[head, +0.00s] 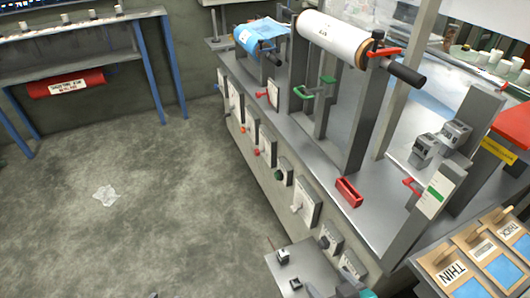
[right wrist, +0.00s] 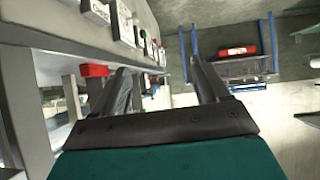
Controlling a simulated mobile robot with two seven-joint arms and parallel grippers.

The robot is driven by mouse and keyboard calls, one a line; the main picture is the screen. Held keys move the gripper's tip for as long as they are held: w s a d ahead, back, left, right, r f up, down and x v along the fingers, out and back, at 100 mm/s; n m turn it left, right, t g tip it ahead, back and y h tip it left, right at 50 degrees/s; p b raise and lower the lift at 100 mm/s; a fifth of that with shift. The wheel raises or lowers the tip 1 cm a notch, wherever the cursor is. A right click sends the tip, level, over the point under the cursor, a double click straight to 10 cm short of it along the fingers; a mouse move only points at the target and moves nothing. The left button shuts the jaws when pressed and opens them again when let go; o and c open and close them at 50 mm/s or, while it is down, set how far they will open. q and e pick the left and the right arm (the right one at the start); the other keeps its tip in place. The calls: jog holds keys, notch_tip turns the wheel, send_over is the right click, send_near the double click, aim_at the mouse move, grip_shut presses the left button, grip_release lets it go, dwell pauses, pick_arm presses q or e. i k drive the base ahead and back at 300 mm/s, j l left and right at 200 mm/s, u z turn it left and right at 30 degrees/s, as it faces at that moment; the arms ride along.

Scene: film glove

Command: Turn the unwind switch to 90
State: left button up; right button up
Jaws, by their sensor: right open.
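A row of switch plates runs along the front of the grey machine. They include a plate with a dark green knob (head: 279,174), a plate with a pale lever (head: 299,206), and a plate with a dark knob (head: 325,240). Their labels are too small to read, so I cannot tell which is the unwind switch. My right gripper (head: 345,290) shows only in part at the bottom edge of the head view, near the lowest plates. In the right wrist view its two grey fingers (right wrist: 160,66) are apart with nothing between them. My left gripper is out of view.
A white film roll (head: 333,38) and a blue roll (head: 262,35) sit on top of the machine. A red block (head: 348,192) lies on its deck. Wooden boards marked THIN (head: 452,273) and THICK stand at lower right. The floor (head: 130,220) to the left is mostly clear.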

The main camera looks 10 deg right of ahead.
aim_at(257, 152)
jog(key=k, duration=0.6)
jog(key=z, duration=1.35)
jog(key=j+z, duration=0.5)
jog(key=z, duration=0.2)
jog(key=j, duration=1.2)
jog(key=i+j, duration=0.1)
jog(key=j, duration=1.15)
jog(key=i+j, duration=0.1)
jog(key=j, duration=1.1)
